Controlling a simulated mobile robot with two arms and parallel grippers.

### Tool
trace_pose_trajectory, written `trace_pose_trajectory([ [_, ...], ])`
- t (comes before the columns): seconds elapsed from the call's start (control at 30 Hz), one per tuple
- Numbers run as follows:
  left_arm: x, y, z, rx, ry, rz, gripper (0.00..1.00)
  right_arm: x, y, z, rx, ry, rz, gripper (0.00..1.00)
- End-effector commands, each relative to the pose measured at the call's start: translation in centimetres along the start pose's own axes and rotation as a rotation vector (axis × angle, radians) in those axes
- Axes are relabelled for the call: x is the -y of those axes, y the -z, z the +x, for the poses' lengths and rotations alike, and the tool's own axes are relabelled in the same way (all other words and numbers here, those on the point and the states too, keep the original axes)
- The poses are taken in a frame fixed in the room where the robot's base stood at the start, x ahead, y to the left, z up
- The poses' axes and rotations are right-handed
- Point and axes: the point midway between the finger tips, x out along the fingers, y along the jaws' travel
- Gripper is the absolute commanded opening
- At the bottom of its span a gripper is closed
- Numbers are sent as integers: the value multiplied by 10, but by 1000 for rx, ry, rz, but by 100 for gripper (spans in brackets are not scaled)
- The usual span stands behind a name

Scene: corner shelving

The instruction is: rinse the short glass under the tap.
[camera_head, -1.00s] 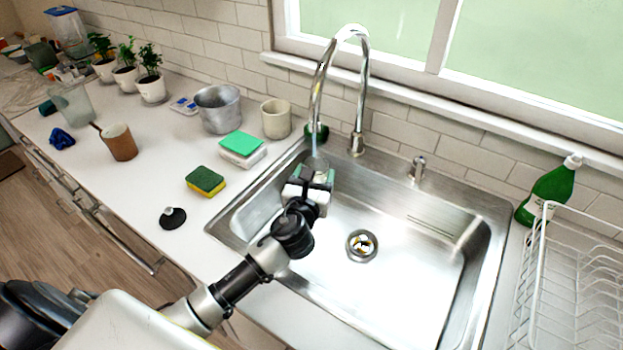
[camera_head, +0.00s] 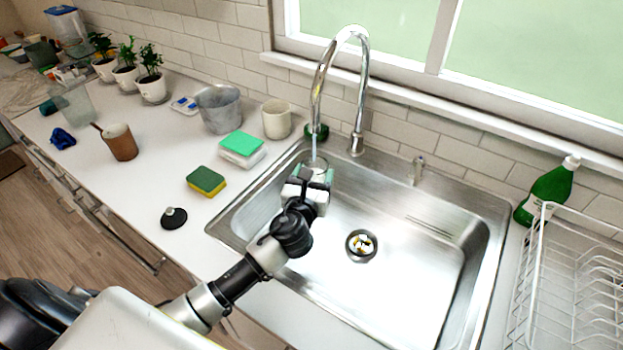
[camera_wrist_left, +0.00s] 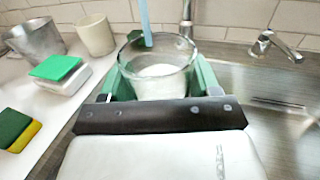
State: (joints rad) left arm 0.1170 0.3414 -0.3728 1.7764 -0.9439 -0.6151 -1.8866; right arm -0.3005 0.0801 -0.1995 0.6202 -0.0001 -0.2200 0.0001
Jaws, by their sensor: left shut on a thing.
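My left gripper (camera_head: 310,178) is over the left back part of the sink (camera_head: 400,262), below the tap (camera_head: 320,85). It is shut on the short glass (camera_wrist_left: 160,66), a clear glass held upright between green finger pads in the left wrist view. A stream of water (camera_wrist_left: 145,22) comes down from the tap into the glass's mouth. Something whitish shows inside the glass; I cannot tell if it is foam or moving water. In the head view the short glass (camera_head: 317,163) is partly hidden by the gripper. My right gripper is not in view.
Left of the sink are a green and yellow sponge (camera_head: 206,181), a green-topped sponge stack (camera_head: 241,148), a cream cup (camera_head: 276,119), a metal pot (camera_head: 219,108) and a black stopper (camera_head: 173,217). A green bottle (camera_head: 548,190) and white dish rack (camera_head: 570,275) stand right.

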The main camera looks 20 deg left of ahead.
Motion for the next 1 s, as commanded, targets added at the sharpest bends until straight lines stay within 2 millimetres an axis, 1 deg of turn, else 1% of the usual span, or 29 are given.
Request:
trace_pose_trajectory([
  [0.13,3,-1,-1,2,0,-2,29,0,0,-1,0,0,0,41],
  [0.37,1,-2,-4,2,0,-1,29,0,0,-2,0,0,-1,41],
  [1.0,-22,-1,-47,0,0,0,29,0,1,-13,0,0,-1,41],
])
